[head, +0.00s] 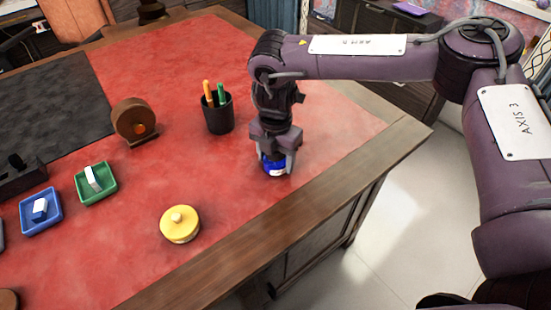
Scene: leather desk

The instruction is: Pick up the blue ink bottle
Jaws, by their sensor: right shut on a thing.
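The blue ink bottle (274,168) is at the right part of the red desk top, with a pale label patch on its front. My right gripper (276,160) points straight down over it, with its fingers on either side of the bottle. It is shut on the bottle, and the fingers and palm hide its upper part. The bottle is at or very near the desk surface; I cannot tell whether it is touching. My left gripper is not in view.
A black pen cup (218,116) stands close behind and left of my right gripper. A yellow round container (179,225), a green tray (96,184), a blue tray (41,212) and a brown round object (133,120) stand further left. The desk's wooden edge (232,256) runs in front.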

